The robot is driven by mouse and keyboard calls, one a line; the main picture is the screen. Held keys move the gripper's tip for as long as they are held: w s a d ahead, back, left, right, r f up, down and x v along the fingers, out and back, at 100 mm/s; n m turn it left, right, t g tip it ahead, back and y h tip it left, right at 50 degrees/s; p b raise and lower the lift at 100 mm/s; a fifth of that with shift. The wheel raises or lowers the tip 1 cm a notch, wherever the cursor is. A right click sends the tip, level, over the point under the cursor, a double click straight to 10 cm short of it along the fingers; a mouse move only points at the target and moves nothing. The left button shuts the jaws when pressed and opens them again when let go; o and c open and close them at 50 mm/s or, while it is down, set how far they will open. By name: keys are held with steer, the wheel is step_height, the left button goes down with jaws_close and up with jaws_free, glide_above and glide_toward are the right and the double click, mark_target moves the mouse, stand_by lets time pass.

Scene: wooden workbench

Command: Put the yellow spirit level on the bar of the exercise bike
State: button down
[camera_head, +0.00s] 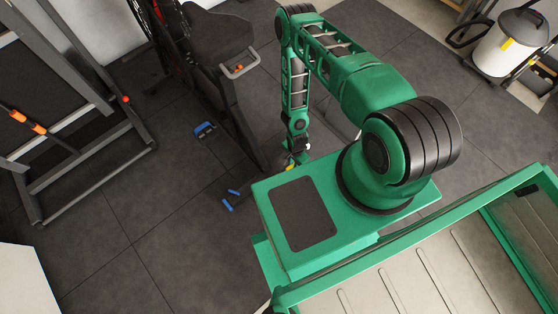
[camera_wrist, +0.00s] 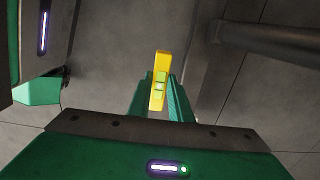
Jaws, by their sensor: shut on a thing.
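My gripper (camera_wrist: 160,92) is shut on the yellow spirit level (camera_wrist: 160,66), which sticks out beyond the green fingers in the wrist view; its greenish vial shows between them. In the head view my gripper (camera_head: 294,163) is low, right of the exercise bike, and only a small yellow bit of the level (camera_head: 290,167) shows. The exercise bike (camera_head: 216,38) stands at the upper middle, its dark frame running down to blue-tipped feet. A dark round bar (camera_wrist: 275,42) crosses the upper right of the wrist view, apart from the level; I cannot tell if it belongs to the bike.
A white canister (camera_head: 508,42) stands at the upper right. The dark tiled floor (camera_head: 130,225) is clear at the lower left. My own green base fills the lower right.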

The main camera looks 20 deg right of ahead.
steer(key=w+f, duration=0.1)
steer(key=w, duration=0.2)
steer(key=w+a+f, duration=0.1)
steer(key=w+f, duration=0.1)
steer(key=w, duration=0.1)
steer(key=w+a+f, duration=0.1)
steer(key=w+f, duration=0.1)
steer(key=shift+w+f, duration=0.2)
steer(key=shift+w, duration=0.2)
steer(key=shift+f, duration=2)
steer(key=c, duration=1.6)
jaws_free()
